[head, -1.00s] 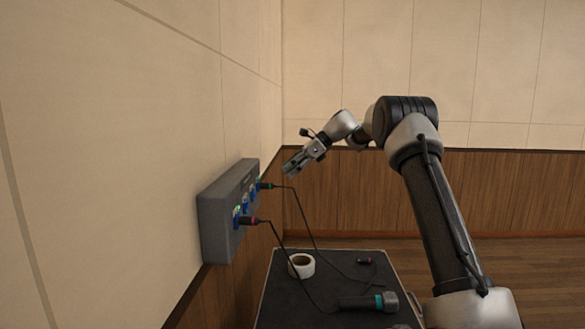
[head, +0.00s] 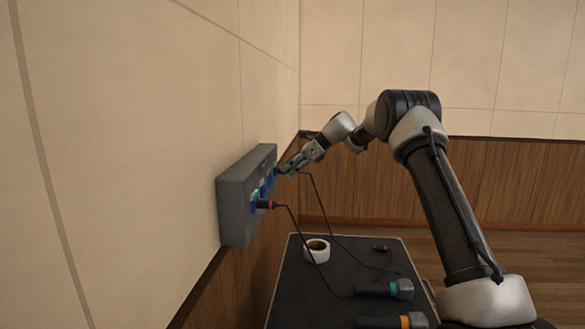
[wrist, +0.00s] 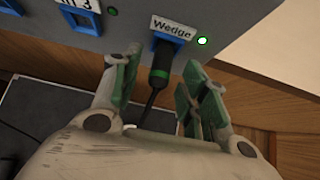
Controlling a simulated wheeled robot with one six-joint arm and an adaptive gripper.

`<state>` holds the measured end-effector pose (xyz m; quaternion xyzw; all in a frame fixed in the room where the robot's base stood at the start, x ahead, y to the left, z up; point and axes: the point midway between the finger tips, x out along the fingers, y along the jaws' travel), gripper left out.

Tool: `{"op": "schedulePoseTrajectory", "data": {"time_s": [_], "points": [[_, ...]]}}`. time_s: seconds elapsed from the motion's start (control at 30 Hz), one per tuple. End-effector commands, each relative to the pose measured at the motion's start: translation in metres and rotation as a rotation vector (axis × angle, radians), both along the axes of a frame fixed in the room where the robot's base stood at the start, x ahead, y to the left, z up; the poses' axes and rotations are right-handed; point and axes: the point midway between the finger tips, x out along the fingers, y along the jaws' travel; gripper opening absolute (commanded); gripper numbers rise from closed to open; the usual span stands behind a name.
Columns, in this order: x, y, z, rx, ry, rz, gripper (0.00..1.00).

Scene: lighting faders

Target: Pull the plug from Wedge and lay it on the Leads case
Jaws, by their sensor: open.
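The grey wall box (head: 232,207) carries blue sockets. In the wrist view the socket labelled Wedge (wrist: 172,28) holds a black plug with a green ring (wrist: 160,72), and a green light glows beside the label. My gripper (wrist: 155,78) is open, with its green-padded fingers on either side of this plug. In the head view my gripper (head: 284,170) is at the box's far end and hides most of the plug. The dark case top (head: 290,290) stands below; no Leads label is readable on it.
A red-ringed plug (head: 266,204) sits in a nearer socket, its cable hanging to the case. On the case are a white tape roll (head: 317,251), a small loose plug (head: 381,248), a teal-ringed microphone (head: 400,289) and an orange-ringed one (head: 415,320). Bare surface shows between them.

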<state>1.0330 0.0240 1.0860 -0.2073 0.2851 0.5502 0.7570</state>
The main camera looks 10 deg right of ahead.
Motion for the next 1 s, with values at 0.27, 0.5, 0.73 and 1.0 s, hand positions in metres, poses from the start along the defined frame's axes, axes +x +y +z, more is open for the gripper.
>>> {"op": "schedulePoseTrajectory", "data": {"time_s": [0.27,0.5,0.73,1.0], "points": [[0.0,0.0,0.0,0.0,0.0,0.0,0.04],[0.0,-0.001,0.0,0.0,-0.001,-0.001,0.0],[-0.001,-0.003,0.0,0.0,0.0,-0.001,0.0],[-0.004,-0.015,0.0,0.0,0.001,-0.002,0.0]]}}
